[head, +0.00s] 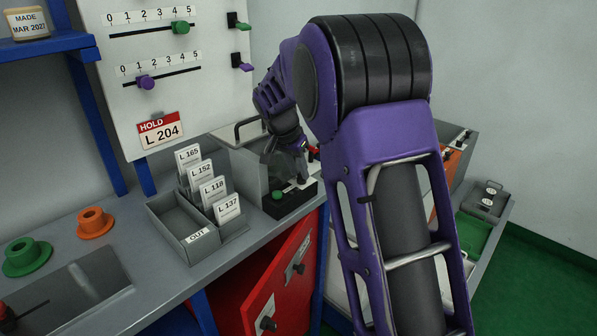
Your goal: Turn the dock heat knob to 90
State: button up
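My purple arm reaches across the middle of the head view, and its dark gripper (285,168) points down at the back of the bench. The gripper is just above a small black control box (292,203) with a green round button (278,195) and a pale part beside it. The fingers are small and dark here, so I cannot tell whether they are open or shut, or touching anything. No knob marked as dock heat, and no 90 mark, can be made out. A small red part (314,151) shows just behind the gripper.
A white panel with a green slider (180,27) and a purple slider (146,82) stands behind the bench. A grey OUT tray (166,206) and several L-numbered cards stand left of the box. Green (27,258) and orange (94,223) flanged pieces lie at left.

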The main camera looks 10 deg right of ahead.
jog(key=shift+f, duration=0.2)
grip_shut()
